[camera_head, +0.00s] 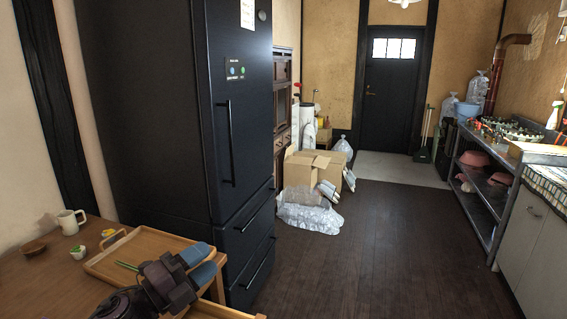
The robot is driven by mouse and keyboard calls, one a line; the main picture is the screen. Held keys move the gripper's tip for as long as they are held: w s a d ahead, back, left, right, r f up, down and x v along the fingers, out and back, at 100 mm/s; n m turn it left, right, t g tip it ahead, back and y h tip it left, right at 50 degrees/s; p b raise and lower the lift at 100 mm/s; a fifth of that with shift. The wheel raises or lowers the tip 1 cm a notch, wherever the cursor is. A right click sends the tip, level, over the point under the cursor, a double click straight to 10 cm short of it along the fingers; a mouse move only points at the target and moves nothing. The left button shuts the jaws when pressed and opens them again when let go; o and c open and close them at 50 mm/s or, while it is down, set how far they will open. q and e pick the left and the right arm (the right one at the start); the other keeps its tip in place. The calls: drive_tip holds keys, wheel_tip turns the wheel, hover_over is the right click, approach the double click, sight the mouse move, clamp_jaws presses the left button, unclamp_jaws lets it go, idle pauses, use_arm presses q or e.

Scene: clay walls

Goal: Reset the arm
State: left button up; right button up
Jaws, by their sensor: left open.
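My left arm enters at the bottom left of the head view. Its dark gripper (200,264) has blue-grey fingertips, which stand apart with nothing visible between them. The gripper is over the right part of a light wooden tray (98,267) on the wooden table (30,285), and hides part of that tray. A thin green item (126,266) lies on the tray beside the gripper. My right gripper is not in view.
A tall black fridge (150,110) stands close behind the tray. A cream mug (71,222) and small items are left of the tray. Cardboard boxes (305,168) and wrapped bundles (308,217) sit beyond the fridge. The dark floor (390,255) is clear toward the door (390,95).

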use_arm(q)
drive_tip(key=s+a+f+n+y+p, duration=0.1)
drive_tip(key=s+a+f+n+y, duration=0.25)
drive_tip(key=f+n, duration=0.2)
drive_tip(key=s+a+f+n+t+y, duration=0.1)
drive_tip(key=s+a+f+n+y, duration=0.2)
drive_tip(key=n, duration=0.4)
drive_tip(key=s+a+f+n+y+p, duration=0.1)
drive_tip(key=s+f+n+y, duration=0.25)
drive_tip(key=f+n, duration=0.3)
drive_tip(key=s+a+f+n+g+y+p, duration=0.1)
drive_tip(key=s+f, duration=0.4)
drive_tip(key=s, duration=0.5)
drive_tip(key=s+a+f+n+g+y+p, duration=0.1)
drive_tip(key=s+a+f+n+g+y, duration=0.2)
drive_tip(key=s, duration=0.8)
wheel_tip(320, 180, down, 3)
drive_tip(key=n, duration=0.2)
drive_tip(key=shift+a+f+n, duration=0.15)
drive_tip(key=shift+n, duration=0.25)
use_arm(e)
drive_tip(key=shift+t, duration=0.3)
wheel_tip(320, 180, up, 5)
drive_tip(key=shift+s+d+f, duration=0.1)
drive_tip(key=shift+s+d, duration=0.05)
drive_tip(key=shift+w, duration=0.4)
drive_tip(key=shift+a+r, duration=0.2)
